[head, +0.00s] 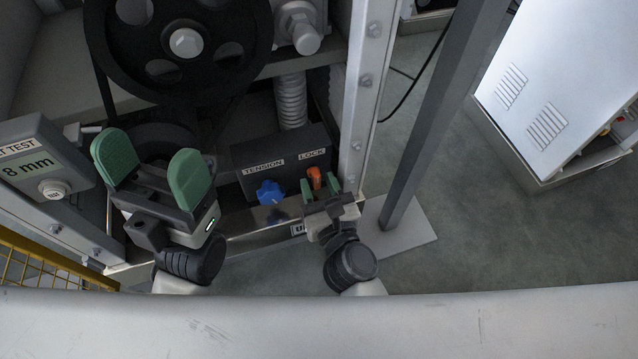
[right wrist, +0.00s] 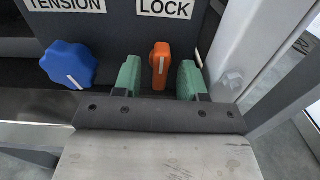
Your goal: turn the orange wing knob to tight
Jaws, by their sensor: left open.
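The orange wing knob (head: 314,177) sits on a dark panel (head: 262,152) under the LOCK label. In the right wrist view the knob (right wrist: 160,66) stands upright, with a pale line on its face pointing nearly straight up. My right gripper (head: 320,187) is at the knob. In the right wrist view its green fingers (right wrist: 160,80) are on either side of the knob, with a gap on each side. Whether the fingertips reach past its face is hard to tell. My left gripper (head: 152,168) is open and empty, left of the panel.
A blue knob (head: 270,192) under the TENSION label is left of the orange one. A pale upright post (head: 357,100) stands close on the right. A black pulley (head: 183,42) is above, and a grey test box (head: 40,160) is at the left.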

